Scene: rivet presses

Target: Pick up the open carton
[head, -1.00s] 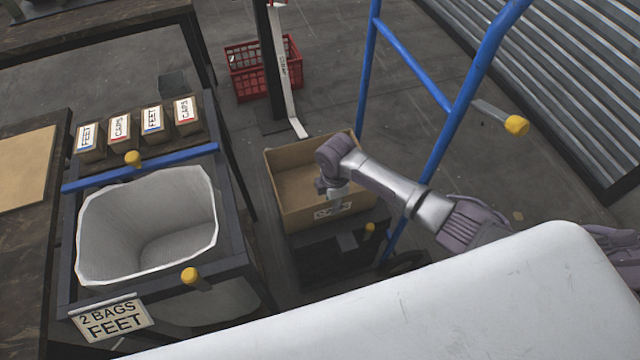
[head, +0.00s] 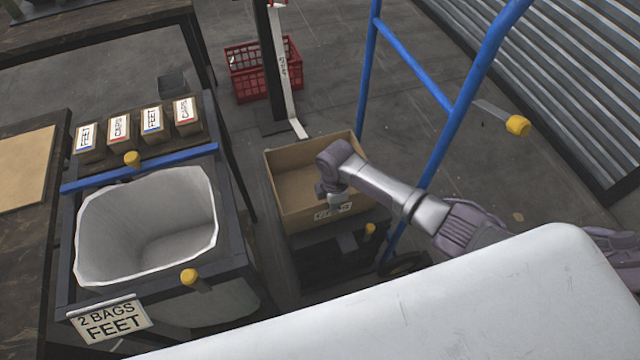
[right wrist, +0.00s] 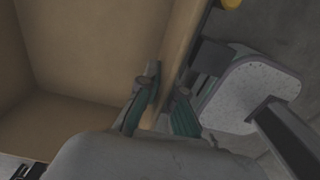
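The open carton (head: 290,190) is a brown cardboard box with its top open. It sits on a dark low stand at the middle of the head view, with a white label on its near wall. My right gripper (head: 334,205) is at that near wall. In the right wrist view, my right gripper's fingers (right wrist: 165,98) straddle a wall of the carton (right wrist: 85,50), one finger inside and one outside. The fingers look apart, with the wall between them; firm contact cannot be made out. My left gripper is out of view.
A blue tubular frame (head: 452,125) stands just right of the carton. To its left is a white-lined bin (head: 150,225) with a "2 BAGS FEET" sign, with several small labelled boxes behind it. A red crate (head: 262,85) and a dark post stand behind the carton.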

